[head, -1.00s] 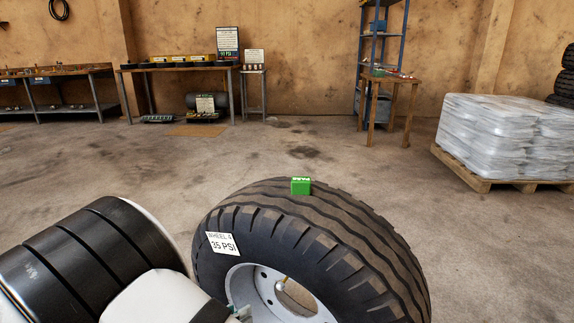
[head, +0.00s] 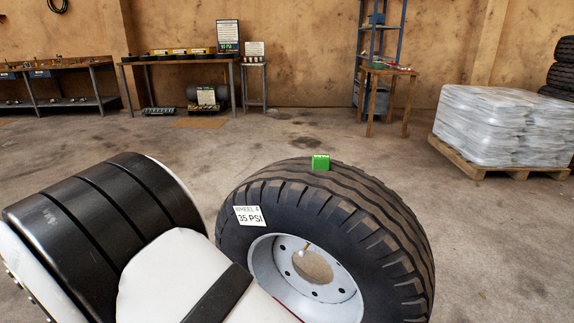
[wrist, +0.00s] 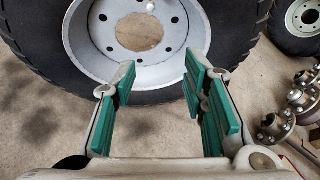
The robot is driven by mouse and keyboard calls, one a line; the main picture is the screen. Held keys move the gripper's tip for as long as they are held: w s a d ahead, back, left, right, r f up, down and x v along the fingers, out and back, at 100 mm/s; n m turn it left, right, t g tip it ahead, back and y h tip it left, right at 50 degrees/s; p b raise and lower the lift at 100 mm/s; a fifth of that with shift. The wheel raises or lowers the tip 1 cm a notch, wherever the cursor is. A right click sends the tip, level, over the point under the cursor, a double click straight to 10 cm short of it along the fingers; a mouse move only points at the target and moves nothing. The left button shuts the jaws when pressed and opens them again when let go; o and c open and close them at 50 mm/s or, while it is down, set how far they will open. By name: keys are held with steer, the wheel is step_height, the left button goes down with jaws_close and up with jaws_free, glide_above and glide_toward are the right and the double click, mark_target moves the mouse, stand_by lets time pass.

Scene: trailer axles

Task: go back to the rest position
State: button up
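My gripper (wrist: 160,108) shows in the wrist view, with its green-padded fingers spread apart and nothing between them. Beyond it is a large tyre (wrist: 50,50) on a grey wheel rim (wrist: 108,62). In the head view the same kind of wheel (head: 330,215) stands upright, with a label reading "WHEEL 4, 35 PSI" (head: 249,216). A valve stem with a pale tip (head: 304,251) shows at the rim. My arm covers the lower left of the head view, and my gripper is hidden there.
A pallet of wrapped white bags (head: 500,125) stands at the right. A wooden table (head: 388,72) and workbenches (head: 180,62) stand along the back wall. The floor between is open. In the wrist view a smaller wheel (wrist: 300,18) and metal hubs (wrist: 275,125) lie at the right.

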steer(key=s+d+r+m+g, duration=0.45)
steer(key=d+r+m, duration=0.35)
steer(key=d+r, duration=0.3)
steer(key=s+d+r+m+g, duration=0.3)
steer(key=d+r+m+g, duration=0.35)
steer(key=d, duration=0.65)
steer(key=s+d+r+m+y, duration=0.4)
steer(key=s+d+r+m, duration=0.25)
steer(key=s+m, duration=0.3)
steer(key=s+m+t+y, duration=0.1)
steer(key=s+m+y, duration=0.5)
steer(key=s, duration=0.7)
step_height(320, 180, up, 28)
steer(key=t+h+p, duration=0.1)
steer(key=t+p, duration=0.3)
steer(key=p, duration=2.3)
steer(key=shift+a+r+m+p, duration=0.2)
steer(key=shift+m+p, duration=0.1)
steer(key=shift+m, duration=0.1)
steer(key=shift+w, duration=0.1)
